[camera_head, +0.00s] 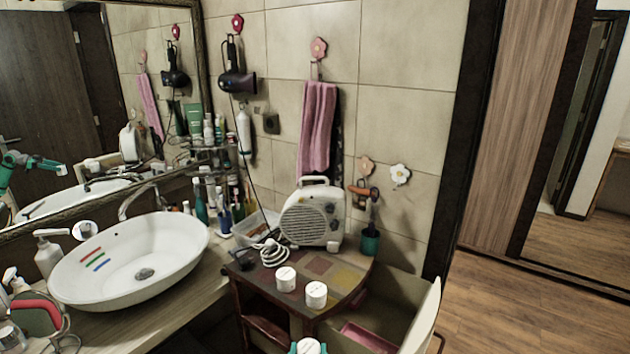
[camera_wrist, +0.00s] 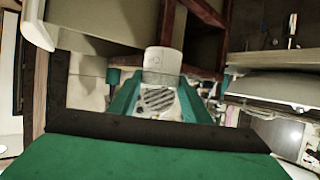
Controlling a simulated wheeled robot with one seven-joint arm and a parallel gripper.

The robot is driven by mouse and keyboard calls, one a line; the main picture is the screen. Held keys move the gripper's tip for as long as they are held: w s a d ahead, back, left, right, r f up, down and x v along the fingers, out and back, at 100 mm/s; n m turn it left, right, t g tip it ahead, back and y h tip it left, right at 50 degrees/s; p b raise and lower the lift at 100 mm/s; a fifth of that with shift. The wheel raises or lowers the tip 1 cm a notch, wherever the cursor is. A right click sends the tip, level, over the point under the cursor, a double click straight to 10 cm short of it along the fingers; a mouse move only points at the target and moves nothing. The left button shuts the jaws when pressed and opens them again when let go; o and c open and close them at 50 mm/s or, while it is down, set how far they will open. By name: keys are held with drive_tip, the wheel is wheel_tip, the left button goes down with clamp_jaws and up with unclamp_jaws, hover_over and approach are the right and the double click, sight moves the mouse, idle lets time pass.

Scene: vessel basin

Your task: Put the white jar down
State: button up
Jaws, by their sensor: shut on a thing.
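A white jar (camera_head: 309,346) shows at the bottom edge of the head view, held between the teal fingertips of my gripper (camera_head: 308,350). In the wrist view the same jar (camera_wrist: 163,61) sits between the far ends of the two teal fingers of my gripper (camera_wrist: 160,82), which is shut on it. Two more white jars, a left one (camera_head: 286,279) and a right one (camera_head: 316,294), stand upright on the patchwork-topped side table (camera_head: 345,286). The held jar appears in front of this table in the head view; its height above any surface is unclear.
A white fan heater (camera_head: 312,217) with a coiled cord stands at the back of the side table. A white basin (camera_head: 130,262) is to the left, with bottles beyond it. An open bin-like container (camera_head: 400,312) is to the right.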

drive_tip(key=s+f, duration=0.2)
drive_tip(key=f, duration=1.5)
drive_tip(key=s+f, duration=0.3)
drive_tip(key=f, duration=1.4)
drive_tip(key=shift+s+d+f, duration=0.2)
drive_tip(key=shift+s+f, duration=0.15)
drive_tip(key=shift+f, duration=0.05)
